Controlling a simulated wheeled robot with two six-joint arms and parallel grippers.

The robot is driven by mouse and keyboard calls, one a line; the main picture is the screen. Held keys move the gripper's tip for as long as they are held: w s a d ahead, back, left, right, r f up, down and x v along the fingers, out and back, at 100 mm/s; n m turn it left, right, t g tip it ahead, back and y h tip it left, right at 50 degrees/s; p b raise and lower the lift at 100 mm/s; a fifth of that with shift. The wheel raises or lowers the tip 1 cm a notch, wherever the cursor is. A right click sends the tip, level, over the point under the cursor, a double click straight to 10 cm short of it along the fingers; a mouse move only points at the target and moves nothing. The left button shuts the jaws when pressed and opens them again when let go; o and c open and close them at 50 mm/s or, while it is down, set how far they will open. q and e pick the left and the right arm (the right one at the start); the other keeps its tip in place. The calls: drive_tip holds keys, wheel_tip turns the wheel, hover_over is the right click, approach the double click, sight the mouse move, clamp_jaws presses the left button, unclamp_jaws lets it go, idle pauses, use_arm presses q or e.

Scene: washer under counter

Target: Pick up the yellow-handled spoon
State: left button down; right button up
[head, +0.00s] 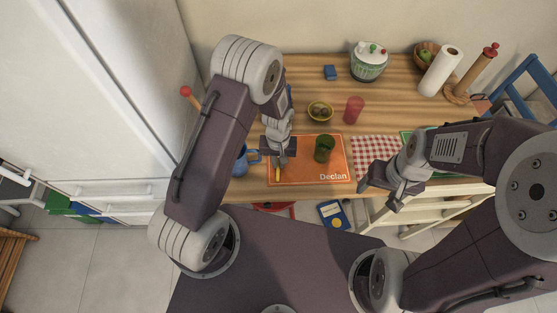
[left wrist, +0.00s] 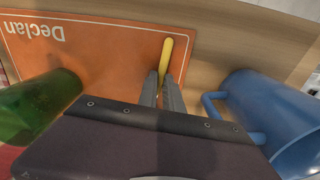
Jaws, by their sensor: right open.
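The yellow-handled spoon (head: 278,175) lies on the orange placemat (head: 307,172) near its left edge. In the left wrist view, its yellow handle (left wrist: 167,52) passes between my left gripper's fingertips (left wrist: 162,78); the rest of the spoon is hidden. The left gripper (head: 279,160) is low over the placemat. Its narrow fingers lie close on both sides of the handle and look shut on it. My right gripper (head: 380,190) is open and empty, at the counter's front edge right of the placemat.
A green cup (head: 325,149) stands on the placemat right of my left gripper. A blue mug (left wrist: 270,110) stands close on its other side. Behind are a yellow bowl (head: 320,110) and a red cup (head: 353,110). A checkered cloth (head: 375,148) lies to the right.

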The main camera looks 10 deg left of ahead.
sight(278, 164)
use_arm(q)
wheel_tip(278, 164, up, 10)
drive_tip(key=shift+p, duration=0.4)
